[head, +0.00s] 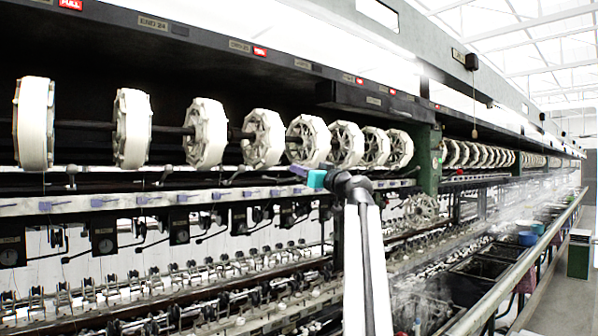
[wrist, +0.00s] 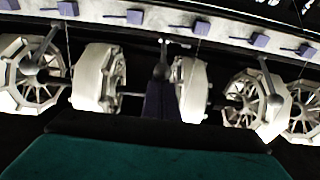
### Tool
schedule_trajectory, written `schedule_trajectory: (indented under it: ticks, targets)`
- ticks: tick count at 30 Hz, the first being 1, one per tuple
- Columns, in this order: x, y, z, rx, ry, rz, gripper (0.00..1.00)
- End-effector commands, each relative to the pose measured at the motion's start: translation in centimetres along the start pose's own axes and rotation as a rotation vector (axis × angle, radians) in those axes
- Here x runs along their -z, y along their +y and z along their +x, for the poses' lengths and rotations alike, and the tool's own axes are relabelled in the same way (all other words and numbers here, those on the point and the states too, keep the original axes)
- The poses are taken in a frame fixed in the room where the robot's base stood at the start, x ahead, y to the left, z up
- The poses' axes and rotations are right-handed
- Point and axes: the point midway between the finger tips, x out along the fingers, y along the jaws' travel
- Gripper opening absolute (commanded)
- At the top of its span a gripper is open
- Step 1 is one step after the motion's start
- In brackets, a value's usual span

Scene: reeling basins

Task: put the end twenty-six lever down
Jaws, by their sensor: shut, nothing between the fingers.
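My gripper (head: 300,172) is shut and empty, at the machine's front rail below the reels. In the wrist view its dark fingers (wrist: 160,101) stand in the middle above a teal block. A lever with a round grey knob (wrist: 162,71) appears just beyond the fingertips; I cannot tell whether they touch. Similar knobbed levers show to its left (wrist: 30,67) and right (wrist: 272,97). In the head view, my gripper and arm hide the lever nearest the fingers. A small end plate (head: 303,64) above is too blurred to read surely, so I cannot confirm which lever is twenty-six.
White reels (head: 263,138) hang on a dark shaft just above the rail (head: 120,202). A green post (head: 428,160) stands right of my gripper. Dark boxes (head: 104,234) hang below the rail. Steaming basins (head: 480,264) run along the right, with an aisle beyond.

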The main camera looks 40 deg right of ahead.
Motion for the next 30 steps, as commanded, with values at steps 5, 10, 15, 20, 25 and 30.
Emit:
schedule_trajectory:
  ticks: [5, 10, 15, 20, 25, 30]
  targets:
    - [-0.9, 0.0, -0.3, 0.000, -0.001, 0.000, 0.00]
    - [-0.8, 0.0, -0.3, 0.000, 0.000, 0.000, 0.00]
    - [-0.5, 0.0, -0.2, 0.000, 0.000, -0.001, 0.00]
    - [0.1, 0.0, -0.1, 0.000, 0.000, -0.002, 0.00]
    - [0.5, 0.0, 0.0, 0.000, 0.000, 0.000, 0.00]
    - [0.5, 0.0, 0.0, 0.000, 0.000, 0.000, 0.00]
